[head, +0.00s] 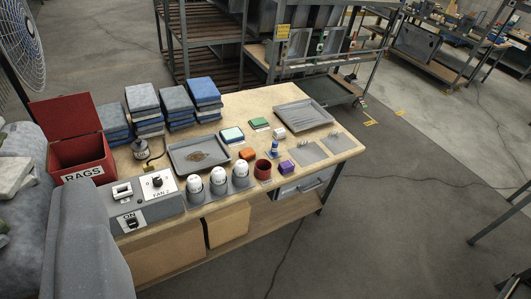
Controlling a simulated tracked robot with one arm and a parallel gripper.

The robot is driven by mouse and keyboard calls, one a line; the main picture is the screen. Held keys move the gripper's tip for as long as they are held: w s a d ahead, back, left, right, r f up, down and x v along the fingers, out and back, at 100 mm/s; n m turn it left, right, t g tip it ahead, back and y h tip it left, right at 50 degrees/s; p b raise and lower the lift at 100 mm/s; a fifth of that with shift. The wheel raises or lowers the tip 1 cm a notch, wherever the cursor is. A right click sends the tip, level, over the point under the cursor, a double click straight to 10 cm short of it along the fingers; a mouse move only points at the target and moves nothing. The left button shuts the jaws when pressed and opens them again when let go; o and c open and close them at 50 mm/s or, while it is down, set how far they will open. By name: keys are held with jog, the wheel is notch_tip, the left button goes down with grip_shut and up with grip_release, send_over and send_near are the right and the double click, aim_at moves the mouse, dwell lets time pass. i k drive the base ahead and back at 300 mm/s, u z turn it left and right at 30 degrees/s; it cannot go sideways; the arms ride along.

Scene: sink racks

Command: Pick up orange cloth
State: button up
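A small orange folded cloth (247,153) lies on the light wooden workbench (255,110), near its middle. It sits to the right of a grey metal tray (186,162) and behind a dark red cup (263,169). A white and blue folded cloth (232,135) lies just behind it, and a green one (259,124) lies farther back. A purple block-like item (286,168) is to its right, near the front edge. My gripper is not seen in the head view, and nothing covers the orange cloth.
Several white-topped containers (218,181) and a switch box (145,205) line the bench front. A red RAGS bin (82,170) and blue-grey cloth stacks (144,110) stand left and behind. A second tray (303,114) lies at right. Open floor (400,220) extends right.

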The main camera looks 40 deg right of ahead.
aim_at(247, 154)
jog(key=z, duration=0.7)
jog(key=i, duration=0.95)
jog(key=z, duration=0.45)
jog(key=i, duration=1.25)
jog(key=u, duration=0.5)
